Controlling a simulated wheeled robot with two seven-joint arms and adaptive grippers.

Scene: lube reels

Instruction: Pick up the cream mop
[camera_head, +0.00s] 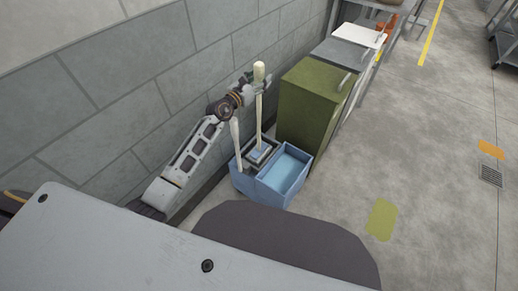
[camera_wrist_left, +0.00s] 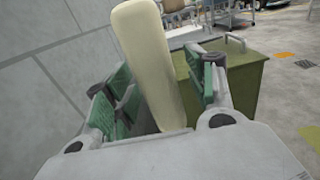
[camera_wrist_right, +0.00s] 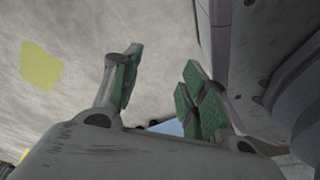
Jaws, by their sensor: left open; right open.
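The cream mop (camera_head: 258,108) stands upright in a light blue bucket (camera_head: 285,180) against the grey block wall. My left gripper (camera_head: 256,83) is at the thick top grip of the mop. In the left wrist view the mop's cream grip (camera_wrist_left: 150,65) rises between the two green-padded fingers of the left gripper (camera_wrist_left: 162,82). Those fingers are open, with a gap visible on the right side. The mop's lower end is hidden in the bucket. My right gripper (camera_wrist_right: 160,75) is open and empty, seen only in the right wrist view, above bare floor.
A second pale handle (camera_head: 236,138) rises from the bucket's left side, close to my left forearm. A green cabinet (camera_head: 310,105) stands right behind the bucket, with more units beyond. A yellow-green floor patch (camera_head: 381,218) and a floor grate (camera_head: 491,176) lie on open floor to the right.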

